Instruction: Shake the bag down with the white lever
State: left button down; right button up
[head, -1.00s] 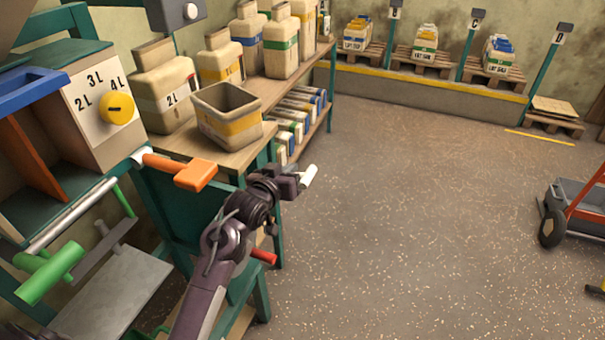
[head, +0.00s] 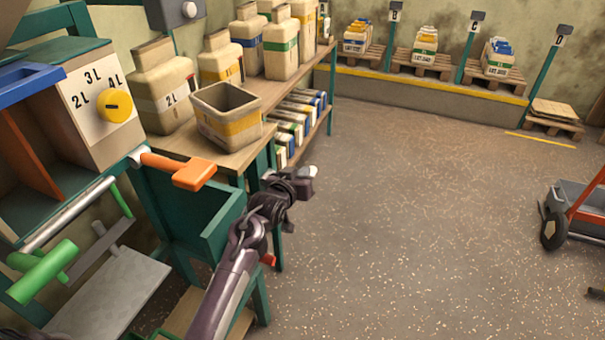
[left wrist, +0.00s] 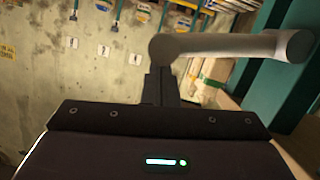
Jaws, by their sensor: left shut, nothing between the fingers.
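The white lever (head: 307,171) shows only as a short pale piece at the tip of my left gripper in the head view. In the left wrist view the lever (left wrist: 235,46) is a pale grey bar with rounded ends, running sideways by a teal post. My left gripper (head: 300,185) is shut and empty. Its dark fingers (left wrist: 160,86) are close to the lever's left end; I cannot tell whether they touch. I cannot make out the bag. My right gripper is not in view.
An orange-handled lever (head: 193,174) and a green handle (head: 38,274) stick out at left. A dial box (head: 104,104) stands above them. An open tan container (head: 227,116) sits on the bench. A cart (head: 572,212) stands at right; the floor between is clear.

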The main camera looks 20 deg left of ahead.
pick_arm(q)
jog(key=shift+d+f, duration=0.1)
